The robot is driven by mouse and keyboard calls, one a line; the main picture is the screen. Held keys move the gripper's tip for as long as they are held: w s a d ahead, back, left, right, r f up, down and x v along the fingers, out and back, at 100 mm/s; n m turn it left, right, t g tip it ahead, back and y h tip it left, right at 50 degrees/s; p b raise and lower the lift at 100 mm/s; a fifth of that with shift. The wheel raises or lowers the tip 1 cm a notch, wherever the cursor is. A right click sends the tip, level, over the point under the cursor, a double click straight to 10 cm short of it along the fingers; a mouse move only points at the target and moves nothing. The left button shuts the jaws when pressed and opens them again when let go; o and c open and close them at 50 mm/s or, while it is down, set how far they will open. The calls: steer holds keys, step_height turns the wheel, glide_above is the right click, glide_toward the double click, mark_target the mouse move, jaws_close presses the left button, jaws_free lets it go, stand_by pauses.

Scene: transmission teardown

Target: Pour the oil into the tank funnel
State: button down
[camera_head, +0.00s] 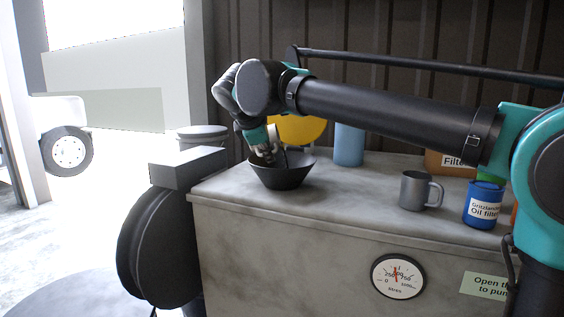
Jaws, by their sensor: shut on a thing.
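A dark, wide-mouthed bowl or funnel (283,178) is at the left end of the grey counter top (345,200). It looks upright, and its inside is mostly hidden. My gripper (267,157) points down at its back left rim, with the fingertips at or just inside the mouth. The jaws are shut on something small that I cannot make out. I cannot tell whether they touch the rim. No oil is visible.
A yellow round thing (300,131) and a light blue cylinder (349,146) stand behind my arm. A grey metal mug (413,190) and a blue oil filter can (481,207) stand on the right. A dial gauge (398,277) is on the counter front. The counter's middle is clear.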

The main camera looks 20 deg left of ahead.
steer(key=shift+r+y, duration=0.1)
steer(key=shift+y, duration=0.4)
steer(key=shift+f+m+y+p, duration=0.5)
steer(key=shift+m+y+p, duration=0.1)
steer(key=shift+p, duration=0.15)
stand_by(0.8)
steer(key=shift+d+r+g+y, duration=0.1)
steer(key=shift+g+y, duration=0.2)
steer(key=shift+y, duration=0.1)
steer(key=shift+d+r+m+y+p, duration=0.1)
steer(key=shift+r+m+y+p, duration=0.1)
steer(key=shift+m+y, duration=0.25)
steer(key=shift+d+r+m+y+p, duration=0.15)
steer(key=shift+m+y+p, duration=0.1)
steer(key=shift+y, duration=0.4)
steer(key=y, duration=0.1)
steer(key=m+y, duration=0.1)
steer(key=y, duration=0.1)
steer(key=shift+w+d+r+m+g+p, duration=0.2)
steer(key=shift+r+m+g+p, duration=0.1)
steer(key=shift+g+p, duration=0.1)
steer(key=shift+d+m+y+p, duration=0.35)
steer(key=shift+m+y+p, duration=0.4)
steer(key=shift+y, duration=0.35)
steer(key=shift+a+r+p, duration=0.1)
steer(key=shift+p, duration=0.2)
steer(key=shift+p, duration=0.8)
